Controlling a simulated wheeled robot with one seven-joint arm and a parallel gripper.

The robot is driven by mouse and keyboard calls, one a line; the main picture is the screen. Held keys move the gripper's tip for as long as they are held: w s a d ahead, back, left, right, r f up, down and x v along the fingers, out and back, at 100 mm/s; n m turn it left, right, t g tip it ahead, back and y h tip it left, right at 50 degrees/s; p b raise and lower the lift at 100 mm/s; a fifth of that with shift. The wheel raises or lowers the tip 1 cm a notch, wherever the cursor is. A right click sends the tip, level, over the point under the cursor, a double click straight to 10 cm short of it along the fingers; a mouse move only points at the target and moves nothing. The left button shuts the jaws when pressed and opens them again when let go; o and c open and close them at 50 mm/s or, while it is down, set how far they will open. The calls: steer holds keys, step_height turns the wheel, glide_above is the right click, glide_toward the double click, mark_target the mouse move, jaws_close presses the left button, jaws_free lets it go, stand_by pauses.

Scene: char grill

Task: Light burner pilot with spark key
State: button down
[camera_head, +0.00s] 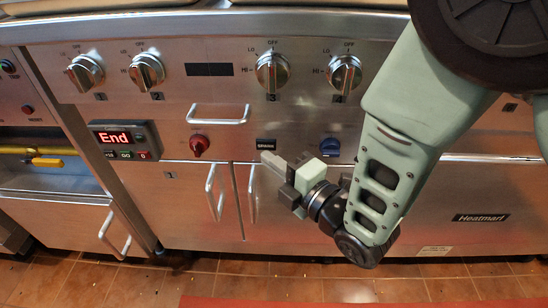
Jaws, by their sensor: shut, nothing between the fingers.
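A small black rectangular key (266,144) with pale lettering, likely the spark key, sits on the steel front panel of the grill. A red knob (199,145) is to its left and a blue knob (330,146) to its right. My gripper (268,158) is shut and empty. Its fingertips appear just below the black key in the picture. Whether they touch the panel or key cannot be told. No pilot flame is visible.
Several silver burner knobs, one here (272,72), line the upper panel. A timer (126,139) reads "End" at the left. A horizontal handle (218,114) and vertical door handles (253,195) stick out near my gripper. Tiled floor (220,285) lies below.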

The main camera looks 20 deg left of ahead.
mark_target(266, 145)
steer(key=shift+w+a, duration=0.15)
steer(key=shift+w, duration=0.4)
steer(key=shift+w+a, duration=0.15)
steer(key=shift+w, duration=0.35)
